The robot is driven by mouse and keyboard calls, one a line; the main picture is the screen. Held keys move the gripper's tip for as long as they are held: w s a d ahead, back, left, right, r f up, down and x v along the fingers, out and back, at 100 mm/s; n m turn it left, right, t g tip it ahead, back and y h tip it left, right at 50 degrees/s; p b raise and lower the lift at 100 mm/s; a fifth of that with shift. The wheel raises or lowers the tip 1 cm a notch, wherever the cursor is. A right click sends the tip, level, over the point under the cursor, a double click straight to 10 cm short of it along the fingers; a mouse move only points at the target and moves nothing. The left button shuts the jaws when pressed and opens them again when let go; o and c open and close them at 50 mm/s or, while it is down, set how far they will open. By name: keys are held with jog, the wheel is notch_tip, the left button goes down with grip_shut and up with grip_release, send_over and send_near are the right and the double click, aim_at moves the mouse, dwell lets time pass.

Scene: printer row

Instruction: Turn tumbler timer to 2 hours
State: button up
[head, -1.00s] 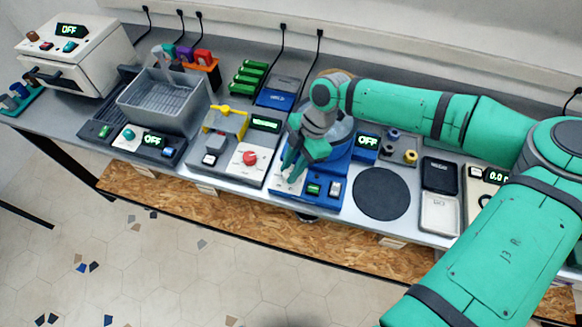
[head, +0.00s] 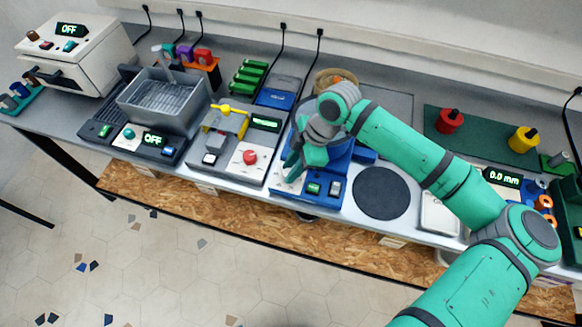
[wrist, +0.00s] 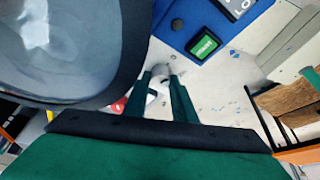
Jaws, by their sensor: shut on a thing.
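The tumbler is a blue machine (head: 338,168) at mid-bench, with green-lit and grey buttons on its front panel. In the wrist view its panel (wrist: 178,38) has a green button (wrist: 204,45) beside the fingers. A small pale knob (wrist: 161,72), which looks like the timer, sits between my fingertips. My gripper (head: 291,168) points down at the front left of the tumbler and is shut on this knob. The fingers cover much of the knob, so its pointer and setting cannot be read. My arm hides the tumbler's display in the head view.
Left of the tumbler stands a grey machine with a red button (head: 250,157) and a yellow clamp (head: 230,111). A black round pad (head: 381,194) lies to the right. A large grey drum (wrist: 60,50) fills the wrist view's upper left. The floor in front is clear.

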jog(key=m, duration=0.2)
jog(key=m+t, duration=0.1)
jog(key=m, duration=0.1)
jog(key=shift+s+t, duration=0.2)
jog(key=shift+t, duration=0.1)
jog(key=shift+s+m+t+h, duration=0.1)
jog(key=shift+m+t+h, duration=0.4)
jog(key=shift+m, duration=1.4)
jog(key=shift+a, duration=0.1)
jog(key=o, duration=1)
jog(key=shift+r+t, duration=0.1)
jog(key=shift+t, duration=0.2)
jog(key=v, duration=1)
jog(key=shift+d+r, duration=0.2)
jog(key=shift+r, duration=0.05)
